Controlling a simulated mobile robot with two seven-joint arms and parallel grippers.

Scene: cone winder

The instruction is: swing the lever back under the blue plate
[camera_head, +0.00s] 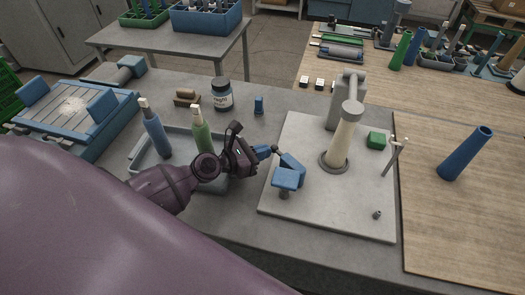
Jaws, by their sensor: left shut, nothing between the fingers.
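The winder stands on a pale grey base (325,215). A small blue plate (286,178) sits on a short grey post at the base's left side. A blue bar that looks like the lever (293,162) sticks out behind and to the right of the plate, sloping up to the left. Whether its lower end passes under the plate is hidden. My left gripper (268,151) comes in from the left, shut and empty, its tips close to the upper end of the bar. I cannot tell whether they touch. My right gripper is not in view.
A cream cone (342,140) stands on the base, before a grey upright (346,88). A green block (376,140) and a thin metal stand (392,155) are to its right. A tray (175,135) holding two bottles is beside my left arm.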

